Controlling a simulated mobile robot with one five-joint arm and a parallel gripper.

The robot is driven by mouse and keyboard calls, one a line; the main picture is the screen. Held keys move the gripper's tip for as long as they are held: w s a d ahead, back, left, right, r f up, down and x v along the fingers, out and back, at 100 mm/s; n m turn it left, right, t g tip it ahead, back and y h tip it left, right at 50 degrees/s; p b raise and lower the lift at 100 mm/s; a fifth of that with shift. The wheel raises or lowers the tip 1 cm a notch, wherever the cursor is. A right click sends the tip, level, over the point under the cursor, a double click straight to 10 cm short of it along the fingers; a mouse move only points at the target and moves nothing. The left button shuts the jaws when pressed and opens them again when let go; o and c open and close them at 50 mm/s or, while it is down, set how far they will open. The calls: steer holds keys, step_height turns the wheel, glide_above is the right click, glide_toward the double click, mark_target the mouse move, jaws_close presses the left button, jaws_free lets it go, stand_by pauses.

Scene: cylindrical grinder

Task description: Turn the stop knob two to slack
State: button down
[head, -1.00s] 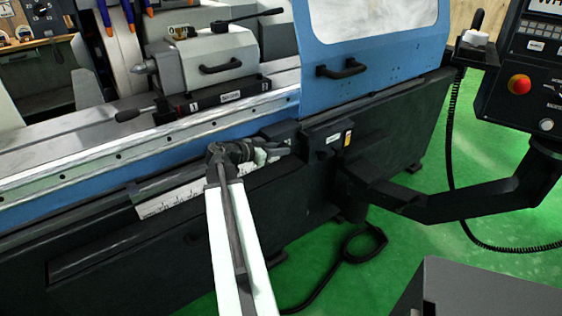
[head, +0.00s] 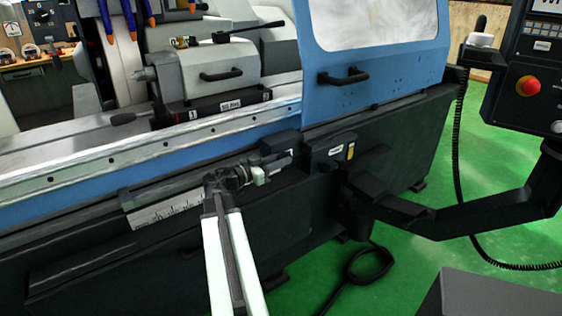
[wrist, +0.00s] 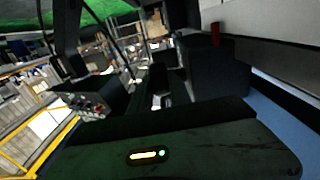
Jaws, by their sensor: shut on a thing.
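My gripper (head: 280,161) reaches in from below in the head view, at the front of the grinder, with its fingers pointing right. It is shut on a small dark part just below a black stop block (head: 280,142). I take this part to be stop knob two, but the fingers hide most of it, and its turn position cannot be read. In the wrist view a dark housing with a lit yellow bar fills the bottom, and the knob cannot be made out.
A black box (head: 330,150) with a label and yellow piece sits right of the gripper. A white scale strip (head: 165,211) lies left. A thick black support arm (head: 450,212) juts out at right, carrying the control panel (head: 530,75). Green floor (head: 320,275) is open below, with a cable.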

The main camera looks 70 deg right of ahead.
steer(key=shift+s+f, duration=0.1)
steer(key=shift+s, duration=0.05)
steer(key=c, duration=1.5)
jaws_free()
steer(key=v, duration=0.8)
